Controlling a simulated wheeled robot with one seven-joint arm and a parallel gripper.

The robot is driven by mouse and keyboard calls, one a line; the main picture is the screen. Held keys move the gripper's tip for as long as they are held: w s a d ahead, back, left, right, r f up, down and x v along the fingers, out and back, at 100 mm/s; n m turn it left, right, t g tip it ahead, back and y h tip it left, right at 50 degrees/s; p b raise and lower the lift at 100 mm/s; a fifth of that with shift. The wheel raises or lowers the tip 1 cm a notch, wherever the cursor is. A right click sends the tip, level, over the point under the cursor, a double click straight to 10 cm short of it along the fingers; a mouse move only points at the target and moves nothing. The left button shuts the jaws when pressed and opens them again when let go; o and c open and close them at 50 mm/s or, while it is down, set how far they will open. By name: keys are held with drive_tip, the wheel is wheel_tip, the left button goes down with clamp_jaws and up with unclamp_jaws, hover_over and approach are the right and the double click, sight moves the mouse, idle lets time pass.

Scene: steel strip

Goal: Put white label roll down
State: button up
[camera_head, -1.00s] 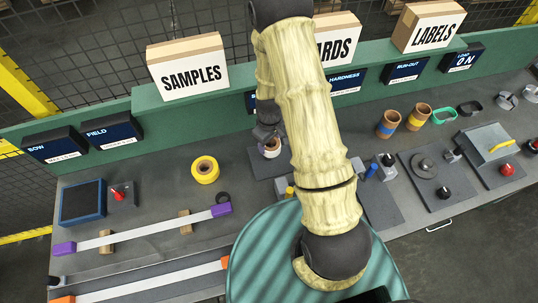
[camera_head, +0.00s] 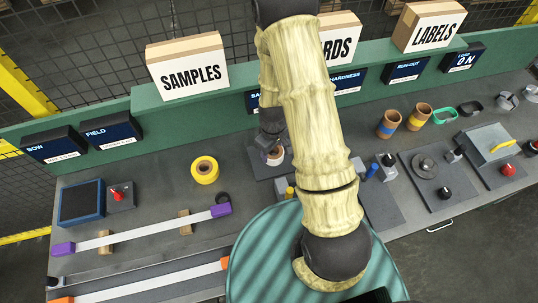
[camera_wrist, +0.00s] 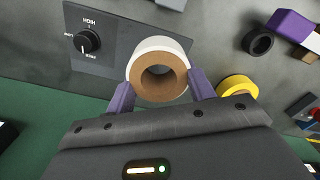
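The white label roll (camera_wrist: 158,70), with a brown cardboard core, sits between the two purple fingers of my gripper (camera_wrist: 160,88) in the wrist view. The fingers press on its opposite sides. In the head view the roll (camera_head: 276,157) is over a dark plate on the bench, partly hidden by my arm. I cannot tell whether its underside touches the surface. My gripper (camera_head: 270,147) is mostly hidden there too.
A yellow roll (camera_head: 205,170) lies to the left. A panel with a black knob (camera_wrist: 88,40) is beside the white roll. Long strips (camera_head: 150,230) lie at the front left. Bare bench (camera_head: 160,185) shows left of the yellow roll.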

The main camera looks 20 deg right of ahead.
drive_tip(key=c, duration=0.5)
wheel_tip(320, 180, up, 7)
drive_tip(key=p, duration=0.2)
